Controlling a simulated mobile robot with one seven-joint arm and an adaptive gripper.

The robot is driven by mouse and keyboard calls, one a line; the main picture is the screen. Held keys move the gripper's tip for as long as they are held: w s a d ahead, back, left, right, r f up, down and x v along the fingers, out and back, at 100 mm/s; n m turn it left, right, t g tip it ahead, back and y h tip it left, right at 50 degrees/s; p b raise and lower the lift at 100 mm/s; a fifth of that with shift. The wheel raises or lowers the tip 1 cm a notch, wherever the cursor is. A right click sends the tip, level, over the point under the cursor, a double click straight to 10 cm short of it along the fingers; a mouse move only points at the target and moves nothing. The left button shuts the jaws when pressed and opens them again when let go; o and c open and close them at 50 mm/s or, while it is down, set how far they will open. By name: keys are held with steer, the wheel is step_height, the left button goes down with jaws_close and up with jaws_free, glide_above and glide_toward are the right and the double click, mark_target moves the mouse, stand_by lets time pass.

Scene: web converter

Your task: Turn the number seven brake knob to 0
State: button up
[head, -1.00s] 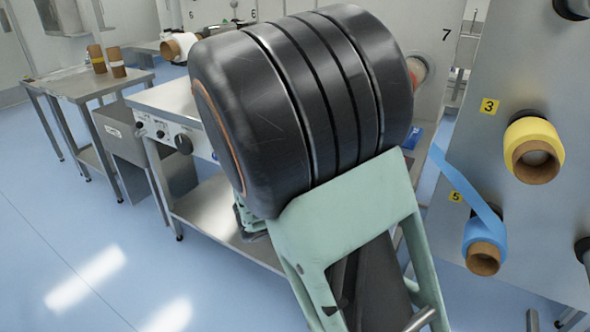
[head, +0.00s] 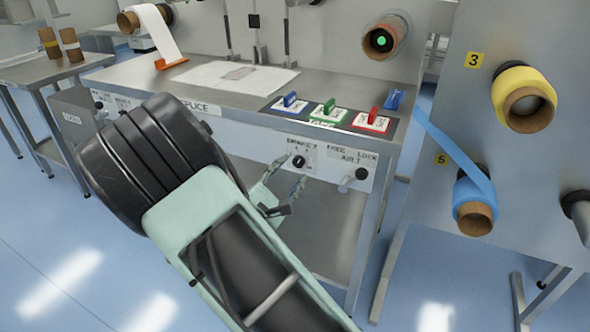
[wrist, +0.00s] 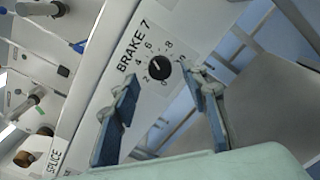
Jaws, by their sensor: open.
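The brake 7 knob (head: 299,161) is a small black round knob on the white front panel of the splice table. In the wrist view the knob (wrist: 159,68) sits under the label BRAKE 7, with a number dial around it; its exact setting is too small to read surely. My gripper (head: 283,190) is in front of the panel, just below the knob in the head view. In the wrist view my two blue-padded fingers are spread wide, one to each side of the knob and apart from it. Nothing is between them.
A second black knob (head: 361,174), labelled FREE, LOCK and AIR 7, is to the right on the same panel. Blue, green and red clamps stand on the table top (head: 215,97) above. A grey panel (head: 450,110) with yellow and blue rolls stands at the right.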

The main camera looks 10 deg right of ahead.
mark_target(298, 163)
steer(key=shift+x, duration=1.6)
steer(key=shift+c, duration=0.2)
jaws_close()
steer(key=shift+r, duration=0.15)
